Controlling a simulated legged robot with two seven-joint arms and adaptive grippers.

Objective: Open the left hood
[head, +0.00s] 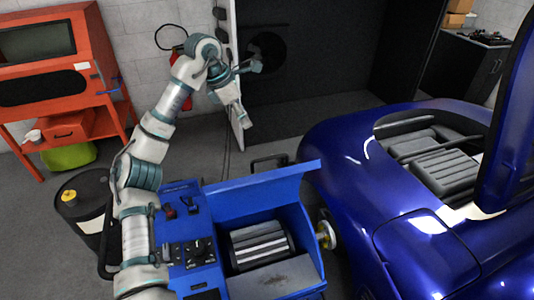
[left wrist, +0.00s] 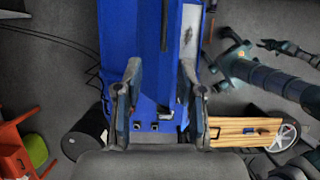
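In the head view, the blue dynamometer (head: 180,245) stands in front of me beside the blue car. Its blue hood (head: 265,190) is raised at the far side of the opening, and the dark roller (head: 262,243) is exposed. My left gripper (head: 246,92) is high beyond the dynamometer, apart from the hood and empty. In the left wrist view, the two fingers of my left gripper (left wrist: 157,98) are spread, with the blue dynamometer (left wrist: 150,65) below them. A dark teal forked arm end (left wrist: 230,52) shows there at the right; whether it is my right gripper is unclear.
The blue car (head: 345,170) stands close on the right. A black barrel (head: 92,205) is left of the dynamometer, and a red bench (head: 55,65) stands farther back. A dark cabinet (head: 310,50) is behind.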

